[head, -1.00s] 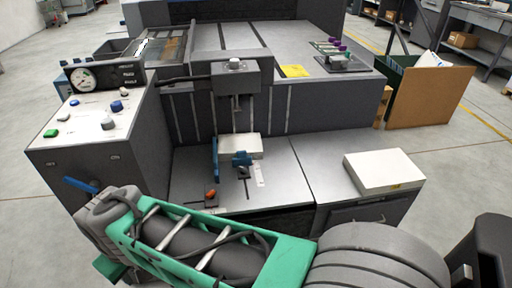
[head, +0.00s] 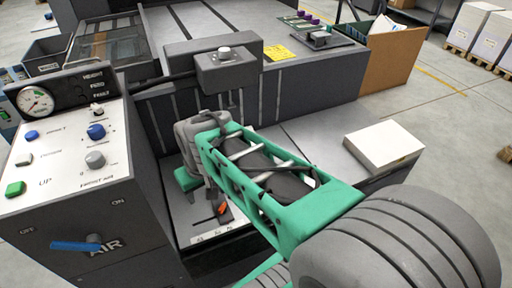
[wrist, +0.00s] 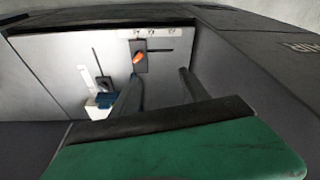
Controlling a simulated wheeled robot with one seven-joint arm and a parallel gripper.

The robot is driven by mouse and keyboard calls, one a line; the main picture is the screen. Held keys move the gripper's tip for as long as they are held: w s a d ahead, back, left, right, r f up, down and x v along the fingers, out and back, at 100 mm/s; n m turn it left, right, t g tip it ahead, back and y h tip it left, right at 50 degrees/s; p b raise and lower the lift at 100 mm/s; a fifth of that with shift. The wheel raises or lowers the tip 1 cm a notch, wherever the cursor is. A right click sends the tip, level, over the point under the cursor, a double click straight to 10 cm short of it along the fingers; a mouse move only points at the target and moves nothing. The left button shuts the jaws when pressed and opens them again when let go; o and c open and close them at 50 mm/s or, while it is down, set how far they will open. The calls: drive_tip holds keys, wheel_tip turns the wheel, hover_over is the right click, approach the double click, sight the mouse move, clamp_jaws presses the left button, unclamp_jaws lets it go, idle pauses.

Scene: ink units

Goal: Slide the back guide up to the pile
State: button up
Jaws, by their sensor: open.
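My gripper (wrist: 160,74) is open in the wrist view, its two fingers apart over the grey feed table (wrist: 65,50). Nothing shows between them. A blue guide block (wrist: 107,99), which I take as the back guide, stands left of the left finger, beside a slotted dark slider. The white pile (wrist: 98,110) shows against it; a gap is hard to judge. An orange lever (wrist: 139,57) on a dark slide lies beyond the left finger and also shows in the head view (head: 222,209). In the head view my arm hides the pile, the blue guide and the fingertips.
The control cabinet (head: 75,190) with a gauge and blue handle stands close on the left. A machine head (head: 228,68) overhangs the feed table. A white paper stack (head: 384,146) lies on the right-hand table, with bare surface beside it. A brown box (head: 393,63) stands behind.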

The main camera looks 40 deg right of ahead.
drive_tip(key=shift+o, duration=0.6)
drive_tip(key=w+d+f+m+b, duration=0.1)
drive_tip(key=w+d+f, duration=0.3)
drive_tip(key=w+d, duration=0.7)
drive_tip(key=shift+d+f+t+h+b, duration=0.25)
drive_tip(key=shift+d+t+h+b, duration=0.1)
drive_tip(key=shift+d+t, duration=0.1)
drive_tip(key=w+d+f+m, duration=0.1)
drive_tip(key=w+d+f, duration=0.1)
drive_tip(key=d, duration=0.4)
drive_tip(key=w+d+f, duration=0.3)
drive_tip(key=d, duration=0.4)
drive_tip(key=shift+t+h, duration=0.25)
drive_tip(key=shift+t, duration=0.1)
drive_tip(key=b+x, duration=0.2)
drive_tip(key=x, duration=0.5)
drive_tip(key=shift+a+f+b, duration=0.1)
drive_tip(key=shift+b, duration=0.25)
drive_tip(key=shift+s, duration=0.1)
clamp_jaws()
